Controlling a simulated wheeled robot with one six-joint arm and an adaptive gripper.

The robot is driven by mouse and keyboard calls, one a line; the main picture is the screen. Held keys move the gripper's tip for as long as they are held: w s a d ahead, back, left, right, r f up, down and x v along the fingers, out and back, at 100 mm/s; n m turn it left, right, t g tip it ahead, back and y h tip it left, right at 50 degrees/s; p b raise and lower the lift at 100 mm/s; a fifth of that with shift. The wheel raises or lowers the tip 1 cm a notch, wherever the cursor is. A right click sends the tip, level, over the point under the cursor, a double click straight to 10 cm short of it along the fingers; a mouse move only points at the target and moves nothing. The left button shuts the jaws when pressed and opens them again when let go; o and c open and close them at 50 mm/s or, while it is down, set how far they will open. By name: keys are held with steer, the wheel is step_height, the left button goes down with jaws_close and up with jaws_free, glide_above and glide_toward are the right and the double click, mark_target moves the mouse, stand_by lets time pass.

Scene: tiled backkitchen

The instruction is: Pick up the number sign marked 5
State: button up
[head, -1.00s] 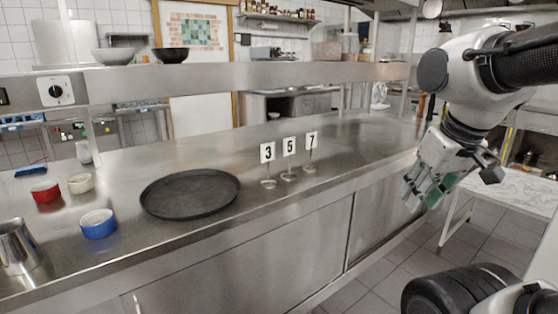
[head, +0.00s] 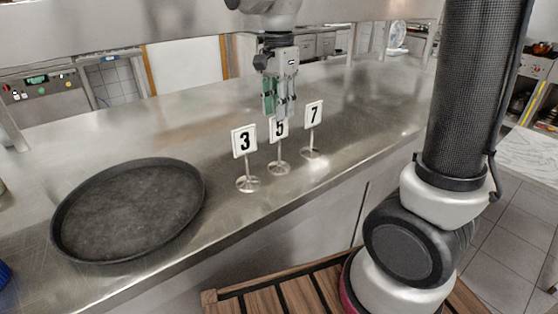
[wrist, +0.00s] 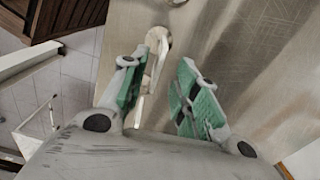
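The number sign marked 5 (head: 279,132) stands upright on a thin stem and round metal base on the steel counter, between the 3 and 7 signs. My gripper (head: 278,108) is directly above it, fingers pointing down, and overlaps the top of its card in the head view. In the wrist view my gripper (wrist: 165,65) is open, with green pads apart. A thin pale card edge (wrist: 147,84) shows between the fingers, close to the left pad. Its number is not readable there, and I cannot tell whether it touches the pad.
The sign marked 3 (head: 244,141) stands close on the left and the sign marked 7 (head: 313,114) close on the right. A round black tray (head: 128,208) lies farther left. The counter (head: 175,122) behind the signs is clear.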

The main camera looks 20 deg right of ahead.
mark_target(279, 139)
step_height(279, 139, down, 7)
steer(key=shift+s+r, duration=0.1)
steer(key=shift+c, duration=0.4)
jaws_close()
